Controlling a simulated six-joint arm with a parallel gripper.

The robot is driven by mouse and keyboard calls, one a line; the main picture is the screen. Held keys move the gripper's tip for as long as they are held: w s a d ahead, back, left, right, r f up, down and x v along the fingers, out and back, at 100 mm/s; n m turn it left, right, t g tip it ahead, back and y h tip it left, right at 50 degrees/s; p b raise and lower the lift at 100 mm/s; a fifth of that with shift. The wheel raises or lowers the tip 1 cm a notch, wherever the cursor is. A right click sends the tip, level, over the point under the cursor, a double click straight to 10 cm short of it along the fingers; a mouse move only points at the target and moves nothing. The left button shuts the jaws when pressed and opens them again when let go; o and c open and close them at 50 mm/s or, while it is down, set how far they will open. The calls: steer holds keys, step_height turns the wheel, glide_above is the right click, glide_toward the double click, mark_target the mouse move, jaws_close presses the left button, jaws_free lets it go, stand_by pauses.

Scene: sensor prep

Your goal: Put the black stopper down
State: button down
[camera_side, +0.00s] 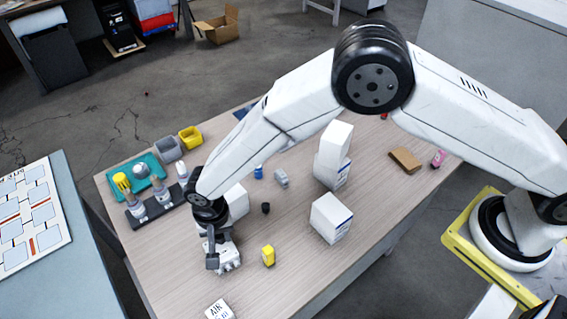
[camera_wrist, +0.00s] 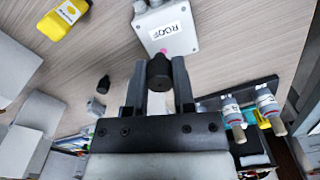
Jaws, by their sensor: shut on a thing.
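My gripper (camera_wrist: 157,75) is shut on a black stopper (camera_wrist: 158,70), which sits between the two fingertips in the wrist view. A grey box (camera_wrist: 178,18) with a printed label and a pink spot lies just beyond the stopper; I cannot tell whether they touch. In the side view my gripper (camera_side: 213,250) points down at the near left of the table, beside the grey box (camera_side: 231,257). The stopper is not clearly visible there. Another small black piece (camera_side: 265,208) stands on the table to the right; a dark piece (camera_wrist: 104,84) also shows in the wrist view.
A black rack (camera_side: 150,216) with several bottles stands left of my arm, near a teal tray (camera_side: 158,172). White boxes (camera_side: 331,218) stand farther right. Wood surface (camera_side: 290,275) near the front is clear.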

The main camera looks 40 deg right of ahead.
mark_target(222, 251)
steer(key=shift+w+a+f, duration=0.1)
steer(key=shift+w+f, duration=0.05)
steer(key=shift+f, duration=0.05)
steer(key=shift+w+a+f, duration=0.15)
steer(key=shift+w+f, duration=0.05)
steer(key=shift+f, duration=1.6)
steer(key=shift+f, duration=0.2)
steer(key=shift+c, duration=2.3)
jaws_free()
steer(key=shift+r, duration=0.25)
steer(key=shift+r, duration=6)
